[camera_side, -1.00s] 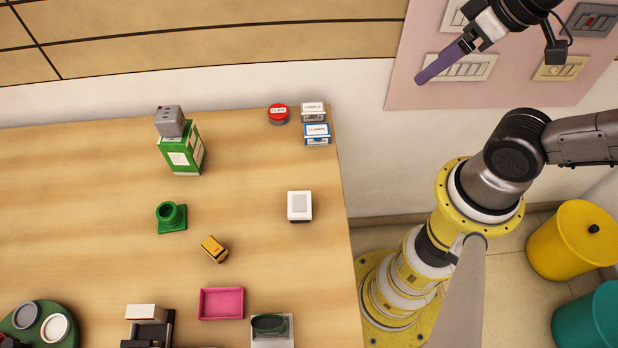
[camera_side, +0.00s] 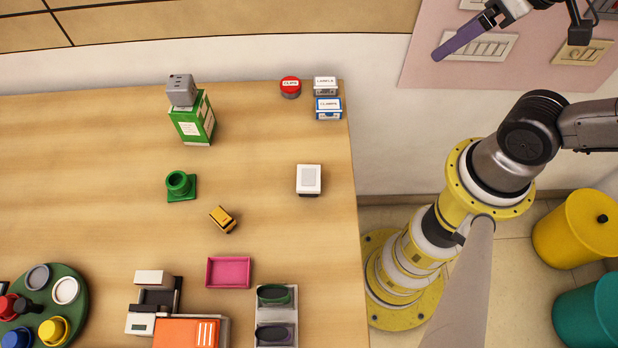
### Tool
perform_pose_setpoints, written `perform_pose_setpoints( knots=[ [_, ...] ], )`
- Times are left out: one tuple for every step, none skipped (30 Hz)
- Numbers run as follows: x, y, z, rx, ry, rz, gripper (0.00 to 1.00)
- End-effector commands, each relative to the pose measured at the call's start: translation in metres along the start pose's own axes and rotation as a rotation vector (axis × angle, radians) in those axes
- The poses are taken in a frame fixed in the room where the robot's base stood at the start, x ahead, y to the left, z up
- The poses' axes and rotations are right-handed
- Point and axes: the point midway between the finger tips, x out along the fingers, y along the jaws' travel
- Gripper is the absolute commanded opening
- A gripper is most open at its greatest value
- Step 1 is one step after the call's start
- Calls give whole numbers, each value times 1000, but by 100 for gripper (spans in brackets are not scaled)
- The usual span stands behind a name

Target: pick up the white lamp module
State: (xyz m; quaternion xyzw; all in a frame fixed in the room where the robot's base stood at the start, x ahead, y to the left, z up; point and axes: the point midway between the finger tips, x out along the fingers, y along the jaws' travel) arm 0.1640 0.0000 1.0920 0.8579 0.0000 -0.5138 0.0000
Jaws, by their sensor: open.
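A round white piece (camera_side: 66,290), which looks like the white lamp module, sits on a round green tray (camera_side: 78,323) at the lower left. It stands apart from the grey, red, blue, yellow and black pieces on the same tray. My gripper (camera_side: 445,52) has long purple fingers and is at the upper right, high and far from the tray. It is open and nothing shows between its fingers, which overlap from this angle. The tray's left and bottom edges are cut off by the picture.
A green socket (camera_side: 180,186), yellow block (camera_side: 223,219), white square box (camera_side: 309,180) and pink tray (camera_side: 229,272) stand on the table. A green carton (camera_side: 194,122) with a grey block on top stands at the back. The left middle of the table is bare.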

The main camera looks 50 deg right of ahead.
Motion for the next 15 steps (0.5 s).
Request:
perform_pose_setpoints(
  knots=[
    [0,0,0,0,0,0,86],
    [0,0,0,0,0,0,86],
    [0,0,0,0,0,0,86],
    [0,0,0,0,0,0,88],
    [0,0,0,0,0,0,94],
    [0,0,0,0,0,0,100],
    [0,0,0,0,0,0,100],
    [0,0,0,0,0,0,100],
    [0,0,0,0,0,0,100],
    [0,0,0,0,0,0,100],
    [0,0,0,0,0,0,100],
    [0,0,0,-1,0,0,100],
    [0,0,-1,-3,4,0,100],
    [-2,0,-4,-5,12,0,100],
    [-5,0,-9,-6,24,0,100]
  ],
)
